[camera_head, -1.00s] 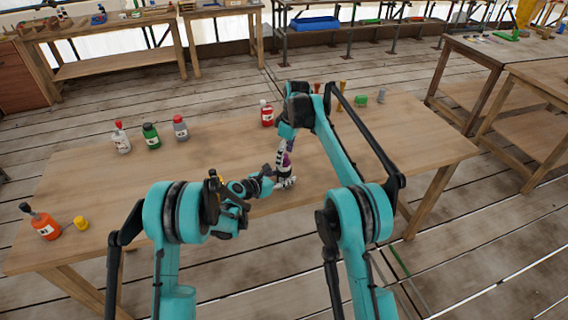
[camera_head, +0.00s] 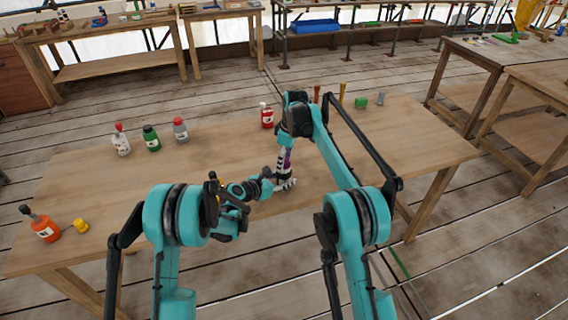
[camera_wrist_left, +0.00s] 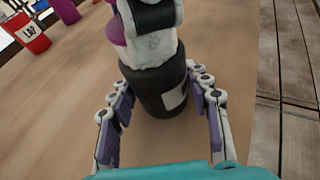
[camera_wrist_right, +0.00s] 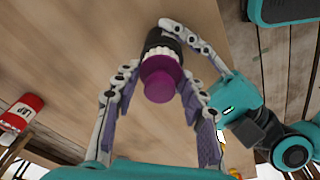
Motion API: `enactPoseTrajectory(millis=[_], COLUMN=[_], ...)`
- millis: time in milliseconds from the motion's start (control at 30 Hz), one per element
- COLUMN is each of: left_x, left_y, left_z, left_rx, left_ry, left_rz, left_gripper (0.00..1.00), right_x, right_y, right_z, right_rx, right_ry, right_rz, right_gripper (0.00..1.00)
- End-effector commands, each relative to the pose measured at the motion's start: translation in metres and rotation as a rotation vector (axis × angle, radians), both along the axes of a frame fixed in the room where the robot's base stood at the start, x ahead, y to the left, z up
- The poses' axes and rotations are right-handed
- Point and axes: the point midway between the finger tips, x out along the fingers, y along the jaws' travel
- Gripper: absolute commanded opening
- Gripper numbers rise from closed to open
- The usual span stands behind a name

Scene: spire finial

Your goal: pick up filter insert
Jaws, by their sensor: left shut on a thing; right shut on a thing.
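A dark round jar (camera_wrist_left: 172,98) with a pale label stands on the wooden table (camera_head: 225,135). My left gripper (camera_wrist_left: 160,86) is shut around the jar from the side. A purple cylindrical piece (camera_wrist_right: 160,80), probably the filter insert, shows above a white ribbed ring at the jar's top. My right gripper (camera_wrist_right: 158,76) comes from above and is shut on the purple piece. I cannot tell whether the piece is still seated in the jar. In the head view my right gripper (camera_head: 284,160) meets my left one (camera_head: 270,184), and the arms mostly hide jar and piece.
A red bottle (camera_head: 267,118) stands behind the grippers. White (camera_head: 121,143), green (camera_head: 151,140) and grey (camera_head: 180,131) bottles stand at the back left. An orange bottle (camera_head: 44,229) and yellow piece (camera_head: 81,225) are front left. A green block (camera_head: 361,102) lies back right.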

Motion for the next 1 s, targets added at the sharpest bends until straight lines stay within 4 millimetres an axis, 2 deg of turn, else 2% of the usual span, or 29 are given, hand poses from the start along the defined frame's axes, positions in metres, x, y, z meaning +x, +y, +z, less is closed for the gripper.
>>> enactPoseTrajectory(millis=[167,300,433,700,1000], left_x=[0.000,0.000,0.000,0.000,0.000], left_y=[0.000,0.000,0.000,0.000,0.000], left_z=[0.000,0.000,0.000,0.000,0.000], left_rx=[0.000,0.000,0.001,0.001,0.000], left_ry=[0.001,0.001,0.001,0.001,0.000], left_rz=[-0.001,-0.001,0.000,0.000,0.000], left_gripper=[0.16,0.16,0.16,0.16,0.16], right_x=[0.000,0.000,0.000,0.000,0.000], right_y=[0.000,0.000,0.000,0.000,0.000], right_z=[0.023,0.055,0.078,0.097,0.099], right_rx=[0.000,0.000,0.000,0.001,0.001], right_ry=[0.000,0.001,0.001,0.002,0.002], right_rz=[0.000,0.000,0.000,0.000,0.000], right_gripper=[0.24,0.24,0.24,0.24,0.24])
